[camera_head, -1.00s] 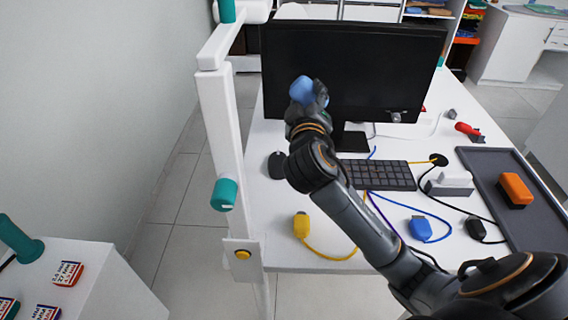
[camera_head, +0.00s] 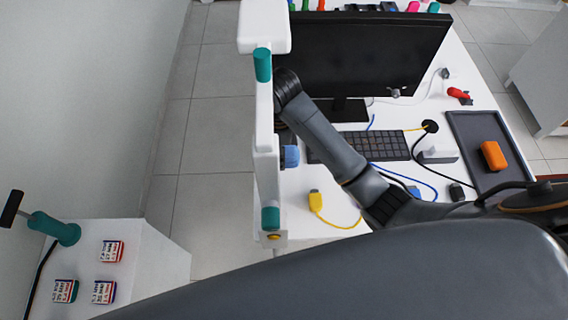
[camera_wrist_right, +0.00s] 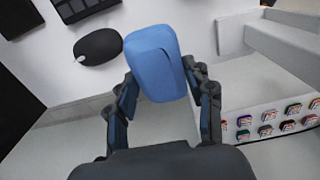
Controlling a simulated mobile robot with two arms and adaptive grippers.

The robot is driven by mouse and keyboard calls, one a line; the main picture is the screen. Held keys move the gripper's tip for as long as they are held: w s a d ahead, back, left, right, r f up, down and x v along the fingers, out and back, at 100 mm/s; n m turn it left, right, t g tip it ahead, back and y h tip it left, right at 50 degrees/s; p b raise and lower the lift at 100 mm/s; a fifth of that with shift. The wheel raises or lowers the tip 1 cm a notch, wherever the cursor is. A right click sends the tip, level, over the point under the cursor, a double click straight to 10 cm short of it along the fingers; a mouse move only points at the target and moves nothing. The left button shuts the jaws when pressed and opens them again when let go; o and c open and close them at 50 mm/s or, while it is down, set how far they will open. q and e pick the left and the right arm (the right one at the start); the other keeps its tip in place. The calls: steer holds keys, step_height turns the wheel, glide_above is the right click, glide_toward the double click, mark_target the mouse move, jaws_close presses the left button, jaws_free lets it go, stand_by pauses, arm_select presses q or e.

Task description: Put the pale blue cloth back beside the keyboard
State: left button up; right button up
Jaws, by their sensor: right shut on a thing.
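The pale blue cloth (camera_wrist_right: 152,62) is a folded, rounded bundle. My right gripper (camera_wrist_right: 160,74) is shut on it, one finger on each side, and holds it off to the side of the mouse in the right wrist view. In the head view only a small part of the cloth (camera_head: 291,157) shows, at the desk's left edge beside a white post; the right gripper is mostly hidden there. The dark keyboard (camera_head: 375,146) lies on the desk in front of the monitor, right of the cloth. Its corner (camera_wrist_right: 84,8) shows in the wrist view. My left gripper is not in view.
A white post (camera_head: 264,155) with teal knobs stands at the desk's left edge. A black mouse (camera_wrist_right: 98,46) lies near the keyboard. A monitor (camera_head: 360,55), yellow plug (camera_head: 315,202), cables and a grey tray (camera_head: 489,150) with an orange block (camera_head: 493,155) occupy the desk.

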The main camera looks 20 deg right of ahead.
steer(key=f, duration=0.1)
steer(key=f+b, duration=0.1)
steer(key=shift+s+f, duration=0.3)
steer(key=shift+f, duration=0.05)
step_height(320, 180, down, 2)
steer(key=shift+d+p, duration=0.1)
steer(key=shift+p, duration=0.45)
steer(key=shift+f, duration=0.75)
step_height(320, 180, down, 2)
steer(key=shift+f+p, duration=0.2)
steer(key=shift+p, duration=0.25)
steer(key=shift+f, duration=0.5)
steer(key=o, duration=1)
steer(key=shift+w, duration=0.1)
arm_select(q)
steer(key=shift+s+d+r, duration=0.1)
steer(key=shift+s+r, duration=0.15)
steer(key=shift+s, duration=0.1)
